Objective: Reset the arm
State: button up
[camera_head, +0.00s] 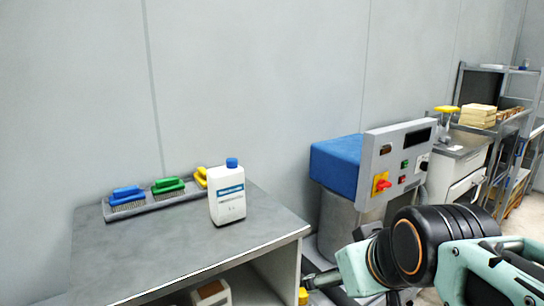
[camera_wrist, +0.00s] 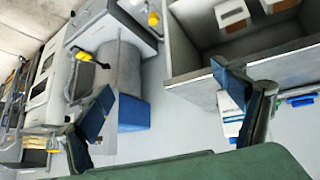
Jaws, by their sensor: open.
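My arm (camera_head: 430,250) reaches in from the lower right of the head view, in front of the machine with the blue top. My gripper (camera_wrist: 162,85) shows in the wrist view with its two dark blue fingers spread wide and nothing between them. A white bottle with a blue cap (camera_head: 228,195) stands upright on the grey table (camera_head: 150,245), left of my arm. In the wrist view the bottle (camera_wrist: 229,112) is partly hidden behind the right finger.
A tray holds blue (camera_head: 127,194), green (camera_head: 167,185) and yellow brushes along the table's back. The machine's control panel (camera_head: 398,165) carries a red and yellow knob (camera_head: 381,184). Yellow blocks (camera_head: 478,115) sit on a bench at far right. The table's front is clear.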

jog(key=s+f+m+g+p, duration=0.1)
jog(key=s+f+m+g, duration=0.15)
jog(key=s, duration=0.55)
notch_tip(320, 180, up, 22)
jog(key=p, duration=2.1)
jog(key=shift+w+d+f+h, duration=0.15)
jog(key=shift+d+f+h, duration=0.05)
jog(key=shift+h, duration=0.1)
